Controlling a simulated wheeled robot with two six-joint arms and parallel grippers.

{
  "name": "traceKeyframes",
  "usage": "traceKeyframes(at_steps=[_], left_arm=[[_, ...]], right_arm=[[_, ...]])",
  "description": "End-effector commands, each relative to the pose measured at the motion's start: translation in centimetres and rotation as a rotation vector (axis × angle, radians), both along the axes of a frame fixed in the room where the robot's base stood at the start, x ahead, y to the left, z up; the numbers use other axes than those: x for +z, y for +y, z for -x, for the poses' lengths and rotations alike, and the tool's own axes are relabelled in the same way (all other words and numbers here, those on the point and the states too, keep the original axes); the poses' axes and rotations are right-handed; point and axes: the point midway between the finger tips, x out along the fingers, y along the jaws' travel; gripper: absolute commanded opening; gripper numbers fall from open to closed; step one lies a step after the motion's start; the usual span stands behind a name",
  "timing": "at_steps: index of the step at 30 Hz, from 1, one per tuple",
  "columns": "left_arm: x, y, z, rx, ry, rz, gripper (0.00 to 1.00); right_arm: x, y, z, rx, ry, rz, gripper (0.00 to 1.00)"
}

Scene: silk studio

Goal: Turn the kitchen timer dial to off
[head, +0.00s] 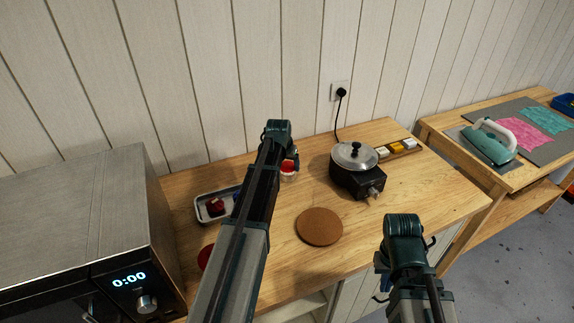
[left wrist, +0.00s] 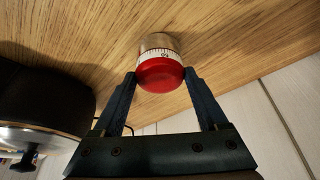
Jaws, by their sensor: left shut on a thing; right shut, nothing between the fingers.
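The kitchen timer (head: 288,170) stands on the wooden worktop behind my left arm, and the arm hides part of it in the head view. In the left wrist view the timer (left wrist: 160,66) has a red top, a white scale band and a metal-coloured body. My left gripper (left wrist: 160,80) is shut on the red dial, with one finger on each side. In the head view my left gripper (head: 290,158) is mostly hidden by its own arm. My right gripper (head: 380,282) is shut and empty, in front of the worktop's front edge.
A hot plate (head: 362,182) with a lidded pan (head: 354,155) stands right of the timer. A round cork mat (head: 320,227) lies in front. A tray (head: 203,212) with red items and a microwave (head: 75,230) are at left. An iron (head: 490,146) stands on the far-right table.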

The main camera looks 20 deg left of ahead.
Motion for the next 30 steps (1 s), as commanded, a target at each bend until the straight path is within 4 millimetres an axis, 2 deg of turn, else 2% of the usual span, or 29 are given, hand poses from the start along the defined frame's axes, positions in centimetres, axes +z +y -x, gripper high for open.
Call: traceKeyframes(at_steps=[9,10,14,23,30], left_arm=[[0.0,0.0,0.0,0.017,0.000,0.001,0.20],[0.0,0.0,0.0,0.016,0.000,0.001,0.78],[0.0,0.0,0.0,0.016,0.000,0.001,1.00],[0.1,0.0,0.0,0.016,0.000,0.001,1.00],[1.6,-0.1,0.6,0.016,0.000,0.001,1.00]], right_arm=[[0.0,0.0,0.0,0.000,0.000,0.000,0.00],[0.0,0.0,0.0,0.000,0.000,0.000,0.00],[0.0,0.0,0.0,0.000,0.000,0.000,0.00],[0.1,0.0,0.0,0.000,0.000,0.000,0.00],[1.5,0.0,0.0,0.000,0.000,0.000,0.00]])
